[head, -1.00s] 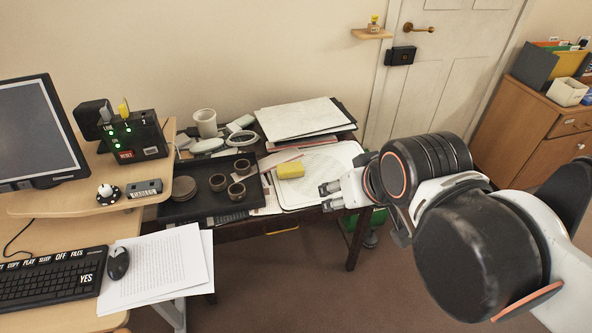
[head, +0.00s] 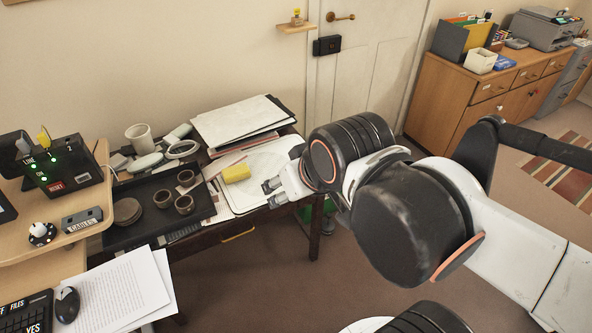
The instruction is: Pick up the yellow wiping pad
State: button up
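The yellow wiping pad (head: 236,173) lies on a white board or tray (head: 250,201) at the right end of the dark side table. My gripper (head: 273,193) is just right of the pad, with its fingers pointing left toward it. A gap shows between the pad and the fingertips. The two fingers look spread apart with nothing between them. The arm hides part of the board's right side.
A dark tray (head: 134,230) with small brown cups (head: 163,199) stands left of the pad. Stacked papers (head: 235,119) lie behind it, near a white cup (head: 139,138). A desk with printed sheets (head: 120,292) is at front left. Floor is free below.

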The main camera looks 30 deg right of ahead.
aim_at(235, 173)
jog(key=i+l+u, duration=0.2)
jog(key=l, duration=0.25)
jog(key=i+l+u, duration=0.25)
jog(key=l, duration=0.2)
jog(key=i+l+u, duration=0.2)
jog(key=l, duration=0.3)
jog(key=l+u, duration=0.25)
jog(key=l, duration=0.3)
jog(key=i+l+u, duration=0.2)
jog(key=l, duration=0.35)
jog(key=k, duration=0.1)
